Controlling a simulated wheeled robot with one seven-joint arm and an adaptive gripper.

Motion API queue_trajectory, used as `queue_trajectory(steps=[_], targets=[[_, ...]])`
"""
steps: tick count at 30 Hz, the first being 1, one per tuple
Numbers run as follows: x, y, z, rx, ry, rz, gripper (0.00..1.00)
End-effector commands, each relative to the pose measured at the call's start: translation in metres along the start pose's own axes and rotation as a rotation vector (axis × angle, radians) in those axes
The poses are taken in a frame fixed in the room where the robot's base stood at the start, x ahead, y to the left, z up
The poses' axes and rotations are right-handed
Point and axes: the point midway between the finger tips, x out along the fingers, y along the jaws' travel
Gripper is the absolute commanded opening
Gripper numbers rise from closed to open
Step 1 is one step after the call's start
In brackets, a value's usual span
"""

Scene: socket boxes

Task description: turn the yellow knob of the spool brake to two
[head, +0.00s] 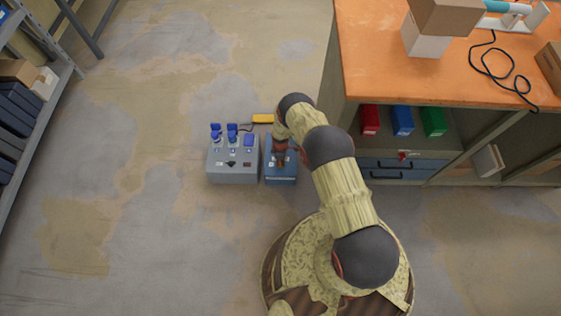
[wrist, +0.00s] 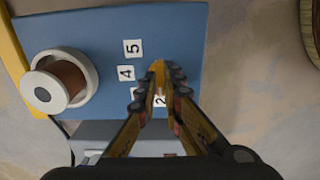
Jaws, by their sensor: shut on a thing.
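The spool brake is a blue box (head: 283,181) on the floor, just left of my arm in the head view. In the wrist view its blue top (wrist: 100,30) shows a copper-wound spool (wrist: 67,76) and white number labels. Labels 5 (wrist: 133,48) and 4 (wrist: 126,73) are clear; label 2 (wrist: 160,100) shows between my fingers, and another is partly hidden. The yellow knob (wrist: 158,68) is between the fingertips of my gripper (wrist: 162,85), which is shut on it. The fingers cover much of the knob, so I cannot tell which number it points to.
A grey box (head: 233,173) with blue covers stands close on the left of the brake. A yellow block (head: 263,118) lies behind. An orange-topped workbench (head: 400,75) is at the right, a shelf (head: 45,115) at the far left.

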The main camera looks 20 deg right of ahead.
Motion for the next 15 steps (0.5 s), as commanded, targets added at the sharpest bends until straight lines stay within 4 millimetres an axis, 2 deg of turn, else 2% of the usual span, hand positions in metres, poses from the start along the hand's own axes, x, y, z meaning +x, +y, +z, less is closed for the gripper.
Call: queue_trajectory(steps=[13, 14, 15], targets=[[0.0005, -0.0006, 0.0006, -0.01, -0.001, -0.001, 0.0], [0.0005, -0.0005, 0.0006, -0.01, -0.001, -0.001, 0.1], [0.0005, -0.0005, 0.0006, -0.01, -0.001, -0.001, 0.12]])
